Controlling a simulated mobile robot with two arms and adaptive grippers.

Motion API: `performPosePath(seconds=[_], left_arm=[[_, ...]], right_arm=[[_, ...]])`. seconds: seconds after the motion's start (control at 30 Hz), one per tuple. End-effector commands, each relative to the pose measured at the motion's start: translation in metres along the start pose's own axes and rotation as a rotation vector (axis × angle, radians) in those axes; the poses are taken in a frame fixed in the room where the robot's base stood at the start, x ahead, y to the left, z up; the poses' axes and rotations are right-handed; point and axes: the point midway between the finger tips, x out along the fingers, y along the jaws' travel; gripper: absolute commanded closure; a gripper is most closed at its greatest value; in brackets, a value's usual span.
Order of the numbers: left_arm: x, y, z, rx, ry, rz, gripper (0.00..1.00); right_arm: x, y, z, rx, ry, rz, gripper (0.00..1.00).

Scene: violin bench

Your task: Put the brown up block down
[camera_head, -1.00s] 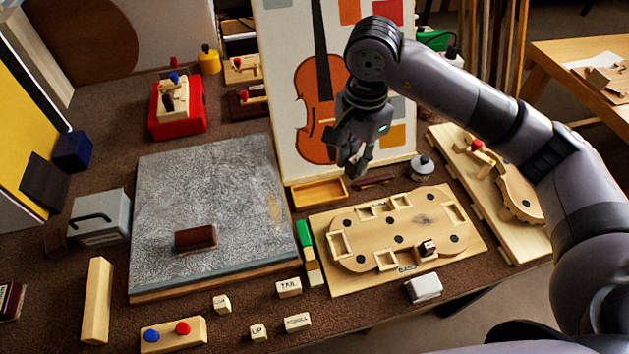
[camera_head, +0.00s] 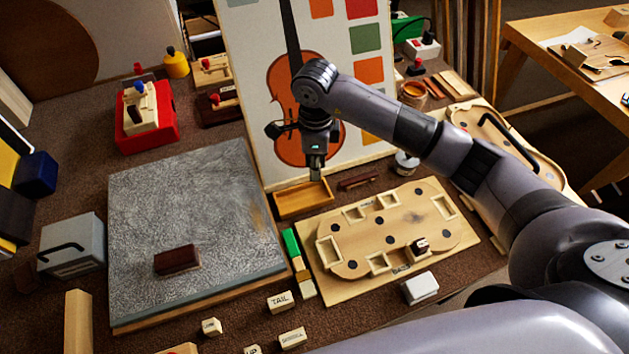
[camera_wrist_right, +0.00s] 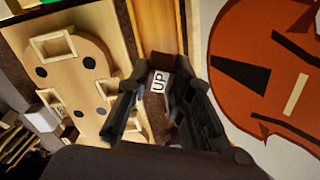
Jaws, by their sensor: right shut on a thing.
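My right gripper (camera_head: 316,172) is shut on the brown up block. In the right wrist view the block (camera_wrist_right: 158,84) shows a pale face marked UP and brown sides between the two fingers. In the head view the fingers hang over the shallow wooden tray (camera_head: 290,213), in front of the violin picture; the block is too small to make out clearly there. I cannot tell its exact height above the tray. My left gripper is not in view.
The violin board (camera_head: 243,120) stands close behind the gripper. A wooden body-shaped form with pockets (camera_head: 400,212) lies to the right of the tray. A dark stick (camera_head: 360,181) lies beside it. A grey slab (camera_head: 190,210) with a brown block (camera_head: 177,260) lies left.

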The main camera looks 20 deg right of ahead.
Motion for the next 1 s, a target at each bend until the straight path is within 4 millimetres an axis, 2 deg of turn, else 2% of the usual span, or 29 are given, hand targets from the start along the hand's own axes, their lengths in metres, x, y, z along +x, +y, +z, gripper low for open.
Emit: performPosePath(seconds=[0.1,0.37,0.6,0.97,1.0], left_arm=[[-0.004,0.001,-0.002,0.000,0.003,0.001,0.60],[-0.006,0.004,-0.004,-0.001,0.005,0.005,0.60],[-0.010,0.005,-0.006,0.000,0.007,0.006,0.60],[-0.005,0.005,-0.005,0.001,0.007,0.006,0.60],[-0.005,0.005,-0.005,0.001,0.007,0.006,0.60]], right_arm=[[0.021,0.001,0.000,0.000,0.001,0.003,1.00],[0.042,0.000,0.000,0.000,0.000,0.001,1.00],[0.075,0.001,0.000,-0.001,0.000,0.002,1.00],[0.081,0.000,0.000,-0.002,0.000,-0.001,1.00],[0.081,0.000,0.000,-0.002,0.000,-0.001,0.79]])
